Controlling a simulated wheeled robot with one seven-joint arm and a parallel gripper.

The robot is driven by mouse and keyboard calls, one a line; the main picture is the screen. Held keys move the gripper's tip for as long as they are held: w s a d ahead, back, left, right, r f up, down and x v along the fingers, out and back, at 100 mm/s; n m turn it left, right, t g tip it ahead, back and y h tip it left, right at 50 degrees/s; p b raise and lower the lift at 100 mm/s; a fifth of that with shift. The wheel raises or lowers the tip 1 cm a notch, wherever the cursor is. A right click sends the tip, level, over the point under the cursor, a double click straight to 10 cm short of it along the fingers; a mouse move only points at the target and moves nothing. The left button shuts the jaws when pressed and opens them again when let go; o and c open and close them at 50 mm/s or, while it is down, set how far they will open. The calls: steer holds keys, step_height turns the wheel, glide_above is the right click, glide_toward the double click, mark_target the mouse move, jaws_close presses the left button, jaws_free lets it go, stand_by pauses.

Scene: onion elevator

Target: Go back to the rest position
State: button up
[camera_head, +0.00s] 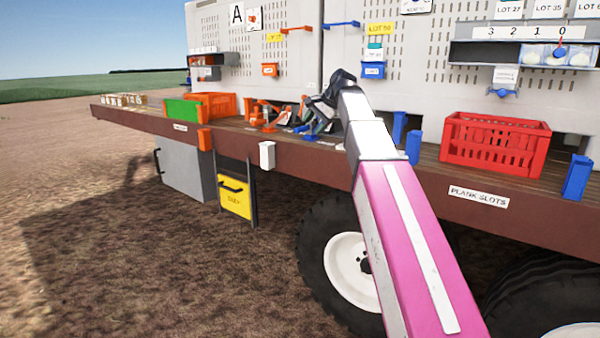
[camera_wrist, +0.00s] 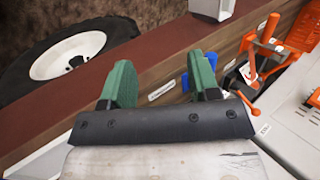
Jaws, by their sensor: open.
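My gripper is seen in the wrist view as two green fingers (camera_wrist: 160,88) set wide apart on a dark bracket, with nothing between them. Behind them is the brown edge of the trailer deck with a small white label. In the head view my pink and white arm reaches up from the lower right over the deck (camera_head: 330,161). Its dark wrist end is above the deck in front of the grey perforated panel (camera_head: 440,60). The gripper fingers cannot be made out clearly there.
A red crate (camera_head: 495,143) stands on the deck at right, between blue posts (camera_head: 577,177). An orange crate (camera_head: 222,105) and a green panel (camera_head: 183,112) stand at left. Orange tools (camera_head: 265,113) lie near my wrist. Open ground lies at left.

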steer(key=s+d+f+n+h, duration=0.1)
steer(key=s+d+f, duration=0.1)
steer(key=f, duration=0.8)
steer(key=s+d+f+n+g+h, duration=0.1)
steer(key=s+d+f, duration=0.1)
steer(key=f, duration=0.8)
steer(key=s+d+f+h, duration=0.1)
steer(key=s+d+f, duration=0.15)
steer(key=f, duration=0.75)
steer(key=s+d+f+n+g+h, duration=0.1)
steer(key=s+d+f+n, duration=0.1)
steer(key=s+f, duration=0.7)
steer(key=s+d+f+n+g+h, duration=0.1)
steer(key=s+d+f+n+h, duration=0.1)
steer(key=s+d+f, duration=0.3)
steer(key=s+f+n, duration=0.1)
steer(key=s+f, duration=0.3)
steer(key=f, duration=0.6)
steer(key=shift+d+g, duration=0.2)
steer(key=shift+g, duration=0.1)
